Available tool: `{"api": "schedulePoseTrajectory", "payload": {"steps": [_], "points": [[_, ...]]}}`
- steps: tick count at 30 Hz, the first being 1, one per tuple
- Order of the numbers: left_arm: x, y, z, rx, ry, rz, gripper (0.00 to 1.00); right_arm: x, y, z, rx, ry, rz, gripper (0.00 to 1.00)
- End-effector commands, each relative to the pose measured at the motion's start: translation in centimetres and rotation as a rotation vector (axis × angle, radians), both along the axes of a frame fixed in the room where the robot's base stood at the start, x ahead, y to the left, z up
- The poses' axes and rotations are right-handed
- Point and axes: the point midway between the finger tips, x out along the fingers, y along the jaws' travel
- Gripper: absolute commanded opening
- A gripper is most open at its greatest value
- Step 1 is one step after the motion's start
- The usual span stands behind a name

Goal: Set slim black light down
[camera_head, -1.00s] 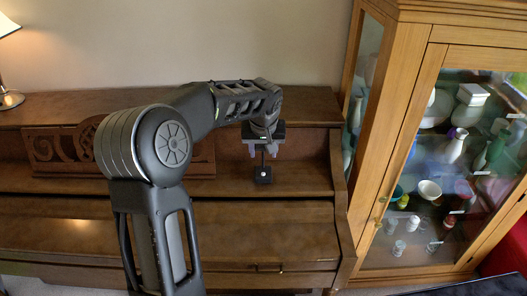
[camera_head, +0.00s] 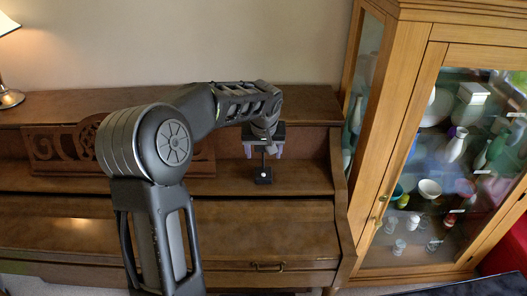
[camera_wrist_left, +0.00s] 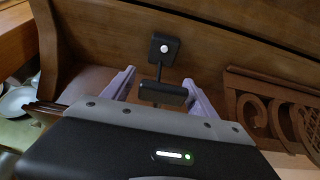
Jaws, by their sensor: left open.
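The slim black light (camera_head: 263,176) stands upright on the piano's ledge (camera_head: 305,178), with its square base and thin stem showing below my left gripper (camera_head: 263,150). In the left wrist view the light's base (camera_wrist_left: 164,47) has a white dot, and its dark head (camera_wrist_left: 163,93) lies between my fingers. My left gripper (camera_wrist_left: 160,92) is open, with a pale finger on each side of the head and gaps showing between. The upper part of the light is hidden by the gripper in the head view. My right gripper is not in view.
The carved music stand (camera_head: 65,148) is left of the light, partly behind my arm. A glass cabinet (camera_head: 420,150) with several ceramics stands close on the right. A lamp (camera_head: 8,95) is at the far left. The ledge right of the light is clear.

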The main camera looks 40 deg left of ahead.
Motion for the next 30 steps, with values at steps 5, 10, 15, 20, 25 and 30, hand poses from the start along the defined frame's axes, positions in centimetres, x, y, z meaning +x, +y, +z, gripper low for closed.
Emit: {"api": "schedulePoseTrajectory", "payload": {"steps": [5, 10, 15, 20, 25, 30], "points": [[-0.2, -0.2, 1.1, 0.002, -0.004, 0.000, 0.67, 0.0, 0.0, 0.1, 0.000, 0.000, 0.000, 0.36], [-1.0, -0.9, 3.7, 0.002, -0.006, -0.002, 0.67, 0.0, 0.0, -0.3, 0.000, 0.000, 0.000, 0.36], [-2.1, -1.7, 7.0, 0.001, -0.006, -0.001, 0.67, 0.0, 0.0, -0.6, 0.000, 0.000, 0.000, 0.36], [-3.1, -2.4, 9.7, 0.000, -0.004, -0.001, 0.67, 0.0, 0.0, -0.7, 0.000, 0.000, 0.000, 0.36], [-3.6, -2.7, 11.2, 0.000, -0.001, 0.000, 0.67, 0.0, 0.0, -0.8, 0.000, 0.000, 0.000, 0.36], [-3.7, -2.8, 11.4, 0.000, 0.000, 0.000, 0.67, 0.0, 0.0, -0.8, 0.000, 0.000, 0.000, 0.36]]}}
